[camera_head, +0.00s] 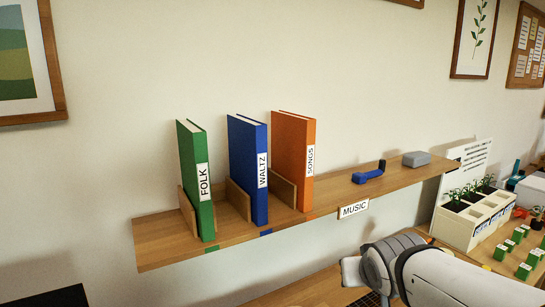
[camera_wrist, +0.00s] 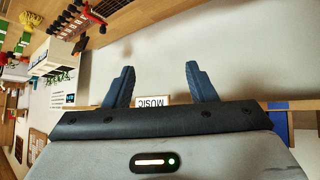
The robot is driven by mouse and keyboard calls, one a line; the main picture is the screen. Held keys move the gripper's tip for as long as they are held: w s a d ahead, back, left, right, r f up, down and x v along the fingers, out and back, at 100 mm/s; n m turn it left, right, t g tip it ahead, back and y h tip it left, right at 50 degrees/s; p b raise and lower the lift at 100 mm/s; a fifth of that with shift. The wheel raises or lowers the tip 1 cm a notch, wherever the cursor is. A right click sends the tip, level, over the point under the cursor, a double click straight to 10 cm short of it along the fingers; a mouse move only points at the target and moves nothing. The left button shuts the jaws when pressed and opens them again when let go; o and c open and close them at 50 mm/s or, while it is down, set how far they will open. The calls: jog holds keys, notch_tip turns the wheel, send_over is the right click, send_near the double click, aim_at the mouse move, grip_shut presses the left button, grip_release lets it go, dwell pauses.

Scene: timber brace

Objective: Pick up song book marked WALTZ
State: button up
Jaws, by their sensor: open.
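The blue song book marked WALTZ (camera_head: 249,168) stands upright on the wooden shelf (camera_head: 160,246). It is between the green book marked FOLK (camera_head: 195,180) and the orange book marked SONGS (camera_head: 293,160), with wooden dividers beside the books. In the head view my arm is low at the right, below the shelf and away from the books; its fingers are not clear there. In the wrist view my gripper (camera_wrist: 160,84) is open, its two dark fingers apart with nothing between them. The MUSIC label shows beyond them.
A small blue object (camera_head: 368,174) and a grey box (camera_head: 416,159) lie on the shelf's right part. The MUSIC label (camera_head: 353,208) is on its front edge. A white planter (camera_head: 462,228) and several small green blocks stand at the right. Wall space above the books is clear.

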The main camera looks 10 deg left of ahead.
aim_at(257, 142)
jog(key=w+a+r+n+t+y+p, duration=0.1)
jog(key=w+a+r+n+y, duration=0.1)
jog(key=a+r, duration=0.5)
jog(key=w+a+r+n+t+y+p, duration=0.2)
jog(key=w+a+r+y, duration=0.1)
jog(key=a+r+y, duration=0.2)
jog(key=w+a+r+n+t+y+p, duration=0.1)
jog(key=w+a+r+n+t+y, duration=0.1)
jog(key=a+r, duration=0.7)
jog(key=shift+w+r+y, duration=0.2)
jog(key=shift+r+y, duration=0.15)
jog(key=shift+r, duration=0.2)
jog(key=shift+w+r+y, duration=0.15)
jog(key=shift+r+y, duration=0.2)
jog(key=shift+r, duration=0.15)
jog(key=shift+w+a, duration=0.2)
jog(key=x, duration=0.2)
jog(key=p+x, duration=0.1)
jog(key=x, duration=0.1)
jog(key=p+x, duration=0.1)
jog(key=x, duration=0.2)
jog(key=shift+w+d+r, duration=0.15)
jog(key=shift+w+d, duration=0.2)
jog(key=shift+c, duration=0.2)
grip_shut()
